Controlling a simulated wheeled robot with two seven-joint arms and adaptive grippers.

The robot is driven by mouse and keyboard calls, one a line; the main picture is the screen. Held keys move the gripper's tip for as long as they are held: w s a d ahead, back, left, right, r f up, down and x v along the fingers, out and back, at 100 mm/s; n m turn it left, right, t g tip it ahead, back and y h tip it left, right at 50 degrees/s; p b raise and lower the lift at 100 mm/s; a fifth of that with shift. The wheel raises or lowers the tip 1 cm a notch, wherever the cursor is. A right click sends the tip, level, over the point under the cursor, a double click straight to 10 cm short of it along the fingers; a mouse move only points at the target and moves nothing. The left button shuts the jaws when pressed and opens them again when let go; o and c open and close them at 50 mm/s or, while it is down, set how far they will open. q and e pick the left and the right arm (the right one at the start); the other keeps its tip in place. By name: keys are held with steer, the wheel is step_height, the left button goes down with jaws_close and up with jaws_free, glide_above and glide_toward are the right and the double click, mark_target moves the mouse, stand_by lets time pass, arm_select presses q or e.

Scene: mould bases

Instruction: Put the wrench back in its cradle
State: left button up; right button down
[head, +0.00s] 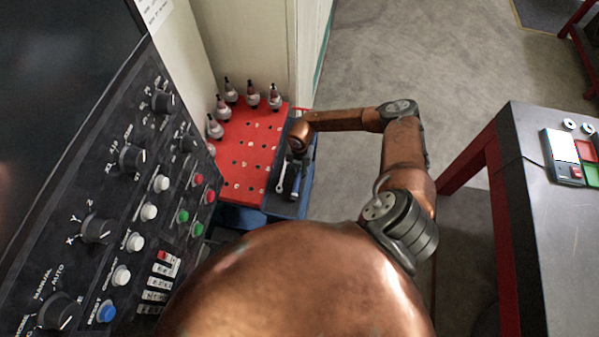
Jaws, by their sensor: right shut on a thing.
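My right arm reaches in over the blue cart, and its gripper (294,160) is small and dark at the cart's right side. It is shut on the silver wrench (281,177), which shows just below and left of it. The wrench is over the dark strip (284,208) beside the red top. I cannot tell whether it touches that strip. The cradle cannot be made out clearly; the gripper and wrist cover part of this area. My left gripper is not in view.
A red perforated top (247,150) carries several tool holders (253,96) along its far and left edges. A small blue item (296,186) is right of the wrench. A control panel (125,200) fills the left. A red-framed table (550,220) stands right, with free floor between.

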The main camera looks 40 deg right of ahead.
steer(key=shift+f, duration=0.1)
steer(key=c, duration=1.7)
jaws_free()
steer(key=shift+c, duration=0.2)
step_height(320, 180, up, 12)
steer(key=shift+w, duration=0.15)
